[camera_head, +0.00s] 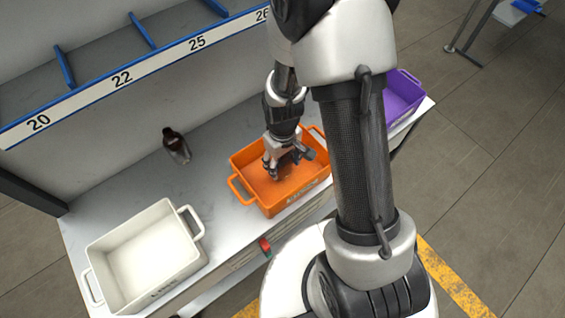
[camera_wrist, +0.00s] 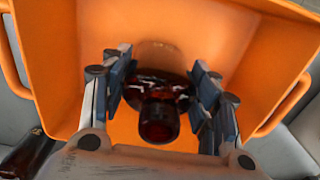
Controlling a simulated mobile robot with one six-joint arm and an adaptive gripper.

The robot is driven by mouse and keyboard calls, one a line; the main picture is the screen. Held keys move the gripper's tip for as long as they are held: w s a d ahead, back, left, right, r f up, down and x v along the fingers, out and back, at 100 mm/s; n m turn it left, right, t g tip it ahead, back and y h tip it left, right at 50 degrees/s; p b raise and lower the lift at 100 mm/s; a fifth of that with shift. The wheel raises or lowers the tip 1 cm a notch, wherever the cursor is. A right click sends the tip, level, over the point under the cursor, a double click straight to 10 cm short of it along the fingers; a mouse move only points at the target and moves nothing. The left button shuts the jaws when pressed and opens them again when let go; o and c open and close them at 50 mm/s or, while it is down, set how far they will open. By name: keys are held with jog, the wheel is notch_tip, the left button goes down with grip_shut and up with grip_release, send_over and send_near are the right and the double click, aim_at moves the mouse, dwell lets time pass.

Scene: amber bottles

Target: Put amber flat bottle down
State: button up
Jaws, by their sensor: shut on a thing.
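My gripper (camera_head: 285,167) is inside the orange bin (camera_head: 240,164) in the head view, pointing down. In the wrist view my gripper (camera_wrist: 164,95) is shut on the amber flat bottle (camera_wrist: 158,122), with blue-padded fingers on either side of it. The bottle's dark mouth and neck face the camera, and its body shows between the fingers over the orange bin floor (camera_wrist: 205,35). I cannot tell whether the bottle touches the floor. In the head view the bottle is mostly hidden by the fingers.
A white bin (camera_head: 150,205) is at the front left, empty. A purple bin (camera_head: 418,82) is at the right, behind my arm. A numbered shelf (camera_head: 160,62) runs above the back.

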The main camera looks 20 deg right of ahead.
jog(key=o, duration=1.1)
jog(key=shift+f, duration=0.2)
notch_tip(320, 180, up, 12)
jog(key=p, duration=0.4)
jog(key=shift+r, duration=0.2)
jog(key=s+r+m+t, duration=0.1)
jog(key=s+r, duration=0.4)
jog(key=r, duration=0.2)
jog(key=s+r+m+t, duration=0.1)
jog(key=s+r+t, duration=0.1)
jog(key=s+r, duration=0.3)
jog(key=s+r+m+t, duration=0.1)
jog(key=s+r, duration=0.4)
jog(key=r, duration=0.5)
jog(key=shift+m+t, duration=0.3)
jog(key=shift+w+f, duration=0.1)
jog(key=shift+f, duration=0.05)
